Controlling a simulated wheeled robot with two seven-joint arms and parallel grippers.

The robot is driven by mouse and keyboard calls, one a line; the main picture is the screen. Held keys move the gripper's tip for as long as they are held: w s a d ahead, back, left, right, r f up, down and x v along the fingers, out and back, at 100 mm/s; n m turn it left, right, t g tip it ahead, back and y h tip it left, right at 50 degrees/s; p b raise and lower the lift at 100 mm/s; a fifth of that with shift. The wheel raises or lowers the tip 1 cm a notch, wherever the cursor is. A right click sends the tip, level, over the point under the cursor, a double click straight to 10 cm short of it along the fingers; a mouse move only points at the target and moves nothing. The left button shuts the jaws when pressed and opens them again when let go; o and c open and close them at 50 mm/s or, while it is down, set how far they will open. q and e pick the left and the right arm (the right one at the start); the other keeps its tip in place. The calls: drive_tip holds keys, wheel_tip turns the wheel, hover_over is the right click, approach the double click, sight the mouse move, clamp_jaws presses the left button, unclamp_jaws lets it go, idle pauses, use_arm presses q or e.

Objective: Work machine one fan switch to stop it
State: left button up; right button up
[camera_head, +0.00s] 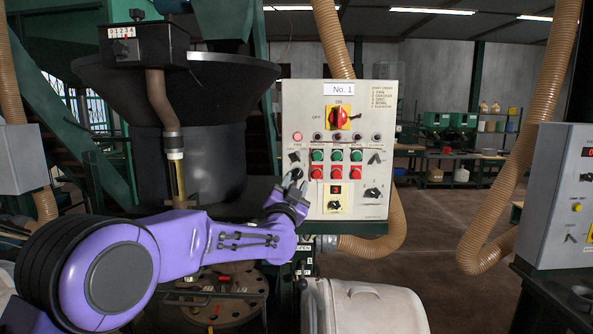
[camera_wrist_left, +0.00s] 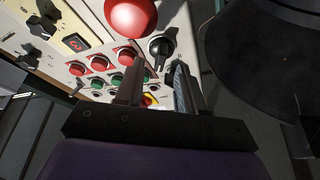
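The machine one control panel (camera_head: 335,150), marked No. 1, faces me in the middle of the head view. Its fan switch (camera_head: 295,157) is a black rotary knob at the panel's left side, under a red lamp. In the left wrist view, the black knob (camera_wrist_left: 161,47) shows just beyond the fingertips, between their lines, beside a large red button (camera_wrist_left: 130,16). My left gripper (camera_head: 291,180) is just below the knob in the head view. In the left wrist view, the gripper (camera_wrist_left: 157,70) has its fingers apart with nothing between them. Contact with the knob cannot be told. My right gripper is in neither view.
Red and green buttons (camera_head: 316,164) and other knobs sit to the right on the panel. A large black hopper (camera_head: 180,90) stands behind my left arm. A beige lidded bin (camera_head: 370,305) stands below the panel. Another control box (camera_head: 560,195) is at the right.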

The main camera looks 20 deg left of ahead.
sight(298, 174)
use_arm(q)
drive_tip(key=shift+p+x, duration=0.35)
drive_tip(key=shift+x, duration=0.7)
drive_tip(key=shift+w+r, duration=0.1)
drive_tip(key=shift+w, duration=0.05)
clamp_jaws()
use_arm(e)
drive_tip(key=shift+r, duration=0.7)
